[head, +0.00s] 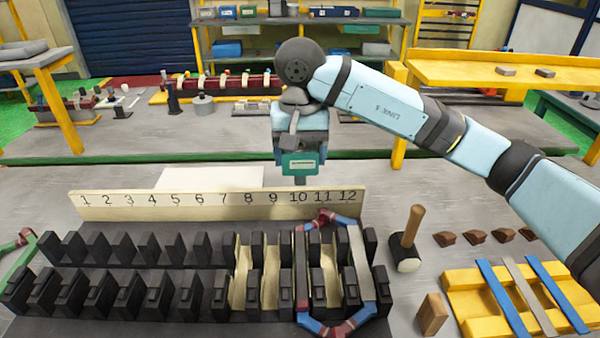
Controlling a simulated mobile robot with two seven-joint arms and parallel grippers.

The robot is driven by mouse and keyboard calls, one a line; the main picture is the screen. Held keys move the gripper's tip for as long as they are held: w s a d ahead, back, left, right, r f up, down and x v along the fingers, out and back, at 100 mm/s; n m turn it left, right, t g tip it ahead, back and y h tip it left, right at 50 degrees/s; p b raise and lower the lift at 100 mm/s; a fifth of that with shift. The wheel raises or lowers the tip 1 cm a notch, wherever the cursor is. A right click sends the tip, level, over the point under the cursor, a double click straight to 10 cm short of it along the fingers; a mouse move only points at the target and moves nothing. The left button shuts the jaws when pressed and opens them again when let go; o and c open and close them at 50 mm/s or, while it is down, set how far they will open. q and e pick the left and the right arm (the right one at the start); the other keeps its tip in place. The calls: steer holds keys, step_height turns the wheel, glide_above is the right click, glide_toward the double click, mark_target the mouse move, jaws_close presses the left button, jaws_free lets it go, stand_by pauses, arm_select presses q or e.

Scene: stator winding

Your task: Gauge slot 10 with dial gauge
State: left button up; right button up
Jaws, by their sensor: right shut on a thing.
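My right gripper (299,150) comes in from the upper right and is shut on the dial gauge (300,165), a teal block with a pale label and a short grey tip pointing down. The gauge hangs above and behind the number board (200,204), over the numbers 9 to 10. The board is marked 1 to 12. In front of it lies the black slotted stator (130,310). A hexagonal red and blue coil (342,327) lies over the right slots, its left side below the number 10. My left gripper is not in view.
A mallet (407,242) stands right of the stator, beside a wooden block (433,314) and several brown wedges (475,237). A yellow rack (470,310) with blue and grey strips is at the lower right. A white sheet (210,178) lies behind the board.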

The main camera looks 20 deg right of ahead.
mark_target(300, 147)
steer(key=shift+r+p, duration=0.85)
steer(key=shift+r, duration=2.05)
